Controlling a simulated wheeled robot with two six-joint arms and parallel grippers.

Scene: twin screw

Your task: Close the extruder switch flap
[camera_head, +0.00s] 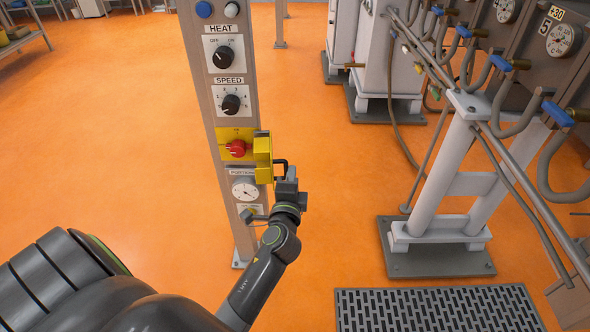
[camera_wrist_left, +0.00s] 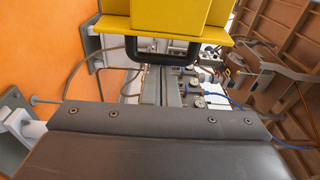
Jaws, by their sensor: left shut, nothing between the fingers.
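The yellow extruder switch flap (camera_head: 263,158) stands open on the right side of the control post, swung out from the panel. The red switch knob (camera_head: 236,148) on its yellow plate is uncovered. The flap has a black handle, which shows below the yellow flap (camera_wrist_left: 180,15) in the left wrist view as a dark loop (camera_wrist_left: 165,55). My left gripper (camera_head: 287,178) is at the handle, just right of and below the flap. It is shut with nothing in it; I cannot tell whether it touches the handle. My right gripper is not in view.
The control post (camera_head: 205,100) carries a HEAT dial (camera_head: 223,56), a SPEED dial (camera_head: 231,104) and a white gauge (camera_head: 245,190). To the right stand machinery with pipes and a grey support frame (camera_head: 437,215). A floor grate (camera_head: 440,308) lies front right. Orange floor behind the post is clear.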

